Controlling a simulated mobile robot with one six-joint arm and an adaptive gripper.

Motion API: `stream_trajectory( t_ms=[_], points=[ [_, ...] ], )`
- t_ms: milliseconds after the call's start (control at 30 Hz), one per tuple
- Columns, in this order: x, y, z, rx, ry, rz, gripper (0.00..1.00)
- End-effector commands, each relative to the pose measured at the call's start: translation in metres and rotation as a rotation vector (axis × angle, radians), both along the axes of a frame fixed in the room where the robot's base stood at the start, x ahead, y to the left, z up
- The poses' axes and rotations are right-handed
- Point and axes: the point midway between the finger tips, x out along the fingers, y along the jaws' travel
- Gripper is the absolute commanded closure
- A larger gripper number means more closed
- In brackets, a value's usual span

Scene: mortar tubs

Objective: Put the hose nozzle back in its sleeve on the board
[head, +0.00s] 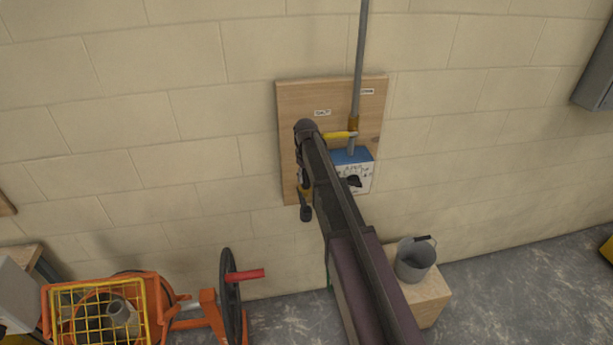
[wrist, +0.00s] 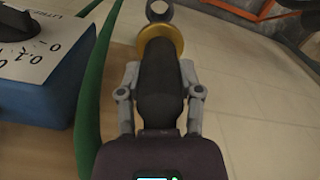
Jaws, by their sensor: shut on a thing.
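My gripper (wrist: 160,98) is shut on the hose nozzle (wrist: 160,75), a dark body held between the two grey fingers. A brass-coloured ring (wrist: 160,46) sits around its far end, with a small grey ring (wrist: 158,10) beyond. I cannot tell whether the brass ring belongs to the nozzle or to the sleeve. In the head view the gripper (head: 302,178) is at the left edge of the wooden board (head: 292,97), partly hidden by my arm. A brass-coloured part and a dark end show below it. I cannot make out the sleeve clearly.
A blue box (head: 350,156) with a white dial face is on the board, right of my gripper; it is also close in the wrist view (wrist: 45,105). A grey pipe (head: 360,60) and yellow lever (head: 338,135) are above. A green hose (wrist: 92,100) passes between box and gripper.

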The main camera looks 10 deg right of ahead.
Motion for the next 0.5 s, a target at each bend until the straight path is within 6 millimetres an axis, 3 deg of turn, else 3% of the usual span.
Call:
stream_trajectory(
  t_ms=[500],
  points=[
    [0.000, -0.001, -0.018, 0.000, 0.000, -0.001, 1.00]
  ],
)
